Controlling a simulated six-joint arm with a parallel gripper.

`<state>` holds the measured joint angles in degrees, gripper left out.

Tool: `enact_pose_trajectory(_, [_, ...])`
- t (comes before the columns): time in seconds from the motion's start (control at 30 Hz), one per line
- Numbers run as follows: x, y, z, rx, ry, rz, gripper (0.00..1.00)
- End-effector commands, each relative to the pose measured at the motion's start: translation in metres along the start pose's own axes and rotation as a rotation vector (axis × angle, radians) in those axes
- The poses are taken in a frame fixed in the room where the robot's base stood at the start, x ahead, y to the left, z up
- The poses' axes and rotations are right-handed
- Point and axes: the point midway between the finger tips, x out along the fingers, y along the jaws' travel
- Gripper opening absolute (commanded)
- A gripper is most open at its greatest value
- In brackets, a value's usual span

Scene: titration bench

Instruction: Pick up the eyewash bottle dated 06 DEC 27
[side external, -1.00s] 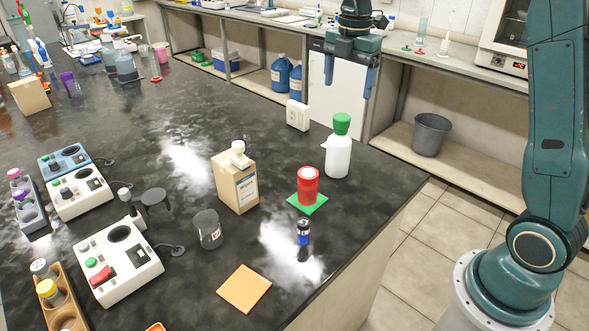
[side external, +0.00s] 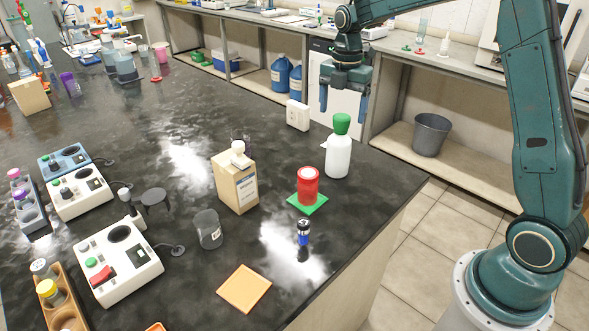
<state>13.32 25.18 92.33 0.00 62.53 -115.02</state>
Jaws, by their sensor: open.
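A white bottle with a green cap (side external: 338,155) stands upright on the black bench near its right edge. It looks like an eyewash bottle, but no date can be read on it. My gripper (side external: 343,113) is open and empty, its fingers pointing down. In the picture its fingertips appear at about the height of the green cap, on either side of it. How far it is from the bottle in depth I cannot tell.
A red container (side external: 308,186) on a green mat (side external: 319,207) and a cardboard box (side external: 236,184) stand left of the bottle. A white block (side external: 298,115) lies behind it. A glass beaker (side external: 208,229), a small dark vial (side external: 303,233) and an orange mat (side external: 244,290) are nearer the front.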

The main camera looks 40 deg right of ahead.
Motion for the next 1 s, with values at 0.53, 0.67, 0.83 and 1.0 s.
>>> enact_pose_trajectory(0.53, [0.028,0.000,0.000,0.000,0.000,-0.001,0.82])
enact_pose_trajectory(0.67, [0.036,0.000,0.000,0.000,0.000,-0.001,0.82])
enact_pose_trajectory(0.83, [0.056,-0.001,0.000,0.000,0.001,-0.003,0.82])
enact_pose_trajectory(1.0, [0.072,-0.001,0.000,0.001,0.002,-0.001,0.82])
